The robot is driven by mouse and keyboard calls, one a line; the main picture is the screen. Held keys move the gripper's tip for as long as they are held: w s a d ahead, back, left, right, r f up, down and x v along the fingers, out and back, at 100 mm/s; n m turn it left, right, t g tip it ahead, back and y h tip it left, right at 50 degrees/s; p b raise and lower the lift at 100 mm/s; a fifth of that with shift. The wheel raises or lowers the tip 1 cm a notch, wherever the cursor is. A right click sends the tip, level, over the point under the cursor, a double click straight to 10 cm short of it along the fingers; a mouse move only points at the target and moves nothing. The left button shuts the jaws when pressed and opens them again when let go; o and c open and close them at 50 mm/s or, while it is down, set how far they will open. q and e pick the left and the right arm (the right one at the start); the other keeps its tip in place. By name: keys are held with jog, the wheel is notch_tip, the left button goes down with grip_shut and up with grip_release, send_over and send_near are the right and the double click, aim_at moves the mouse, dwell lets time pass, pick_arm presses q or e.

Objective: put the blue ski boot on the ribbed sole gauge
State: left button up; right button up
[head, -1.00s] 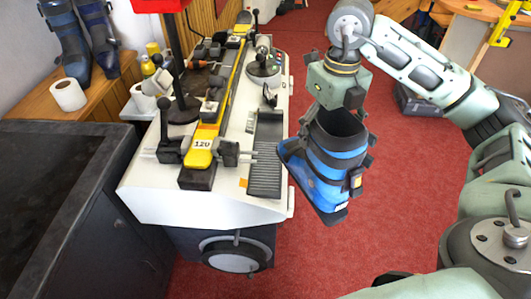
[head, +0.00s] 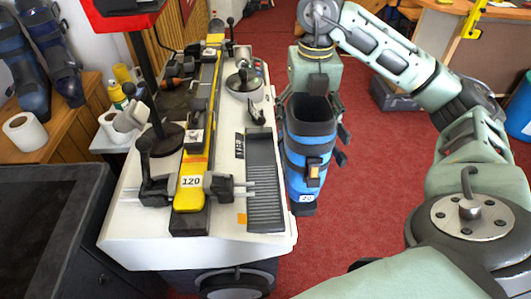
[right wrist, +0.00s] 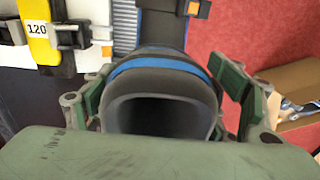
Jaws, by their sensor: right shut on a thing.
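The blue ski boot (head: 306,155) hangs upright from my right gripper (head: 314,98), just right of the bench in the head view. The gripper is shut on its dark upper cuff. In the right wrist view, the boot's open cuff (right wrist: 165,85) sits between the fingers of the gripper (right wrist: 163,95). The ribbed sole gauge (head: 264,185) is a dark ridged strip along the right side of the white bench top, empty. It also shows in the right wrist view (right wrist: 124,18). The boot is beside the gauge; its height above the gauge's level is hard to tell. My left gripper is out of view.
The white bench (head: 135,225) carries a yellow rail (head: 190,182) marked 120, with clamps and levers left of the gauge. A round dial-like device (head: 243,82) stands behind the gauge. Other boots (head: 50,60) and paper rolls stand at left. An open cardboard box (right wrist: 295,85) is on the red floor.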

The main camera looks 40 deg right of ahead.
jog(key=w+a+f+p, duration=0.1)
jog(key=w, duration=0.1)
jog(key=w+a+f+p, duration=0.1)
jog(key=w, duration=0.1)
jog(key=shift+a+f, duration=0.2)
jog(key=shift+a, duration=0.2)
pick_arm(q)
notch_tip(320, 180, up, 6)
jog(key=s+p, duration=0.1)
jog(key=p, duration=0.3)
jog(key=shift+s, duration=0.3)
pick_arm(e)
jog(key=w+a+f, duration=0.2)
jog(key=w+f, duration=0.3)
jog(key=f, duration=0.3)
jog(key=shift+w+a, duration=0.35)
jog(key=shift+a, duration=0.05)
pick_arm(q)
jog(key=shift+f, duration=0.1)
pick_arm(e)
jog(key=shift+f, duration=0.2)
jog(key=o, duration=1.6)
jog(key=shift+s, duration=0.15)
jog(key=shift+c, duration=0.2)
